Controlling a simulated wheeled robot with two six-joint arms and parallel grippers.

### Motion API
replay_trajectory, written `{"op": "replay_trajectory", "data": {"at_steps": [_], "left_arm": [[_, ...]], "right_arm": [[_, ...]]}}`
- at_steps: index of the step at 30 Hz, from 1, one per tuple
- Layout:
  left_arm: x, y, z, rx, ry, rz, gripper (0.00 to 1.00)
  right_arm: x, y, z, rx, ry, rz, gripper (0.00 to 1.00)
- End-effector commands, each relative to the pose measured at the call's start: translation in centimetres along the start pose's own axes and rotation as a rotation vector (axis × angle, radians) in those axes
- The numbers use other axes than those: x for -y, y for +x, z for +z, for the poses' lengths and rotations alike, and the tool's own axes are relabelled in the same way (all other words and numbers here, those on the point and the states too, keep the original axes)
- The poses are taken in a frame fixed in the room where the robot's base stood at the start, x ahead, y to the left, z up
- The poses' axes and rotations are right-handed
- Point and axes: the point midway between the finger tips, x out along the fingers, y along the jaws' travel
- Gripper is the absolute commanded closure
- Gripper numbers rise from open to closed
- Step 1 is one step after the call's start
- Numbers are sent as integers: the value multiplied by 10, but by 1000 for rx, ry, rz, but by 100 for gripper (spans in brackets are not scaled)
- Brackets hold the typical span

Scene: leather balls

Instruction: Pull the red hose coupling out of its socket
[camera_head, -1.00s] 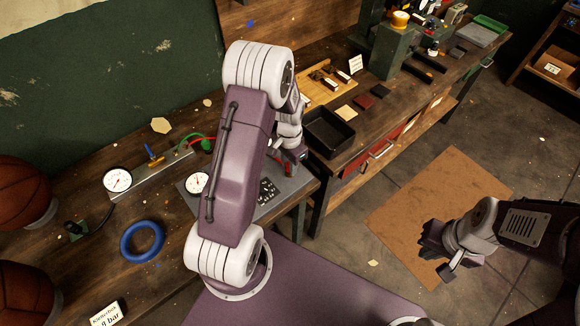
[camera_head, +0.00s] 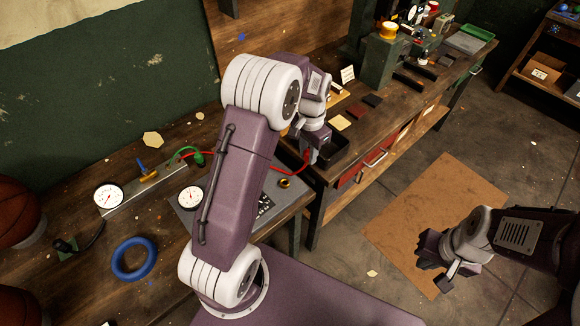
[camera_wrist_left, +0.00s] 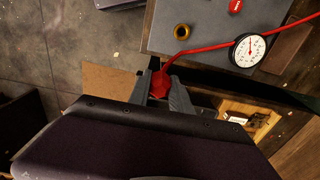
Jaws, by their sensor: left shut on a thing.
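My left gripper (camera_wrist_left: 160,92) is shut on the red hose coupling (camera_wrist_left: 159,84). In the head view its wrist partly hides the grip, with the red hose (camera_head: 290,166) running to it. The brass socket (camera_head: 284,183) on the grey panel (camera_head: 292,200) is open and empty; it also shows in the left wrist view (camera_wrist_left: 181,31), apart from the coupling. The coupling is held off the panel, by the black tray (camera_head: 335,158). My right gripper (camera_head: 440,267) is open and empty over the floor at the right.
A pressure gauge (camera_head: 190,198) sits on the panel, and another gauge (camera_head: 108,197) stands farther left. A blue ring (camera_head: 134,259) lies on the bench. A drawer bench (camera_head: 400,130) with a card and small blocks extends to the back. A brown mat (camera_head: 440,200) lies on the floor.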

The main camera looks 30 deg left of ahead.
Motion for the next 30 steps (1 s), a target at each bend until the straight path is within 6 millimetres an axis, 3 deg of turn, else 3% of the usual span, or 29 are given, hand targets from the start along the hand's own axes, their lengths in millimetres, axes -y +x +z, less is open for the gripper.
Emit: {"op": "replay_trajectory", "data": {"at_steps": [3,9,30], "left_arm": [[-9,-13,-21,-2,3,-1,100],[-15,-23,-36,0,1,0,100],[-15,0,-36,2,0,1,100]], "right_arm": [[0,1,0,0,0,0,100],[0,1,0,0,0,0,100],[0,13,1,0,0,0,100]]}}
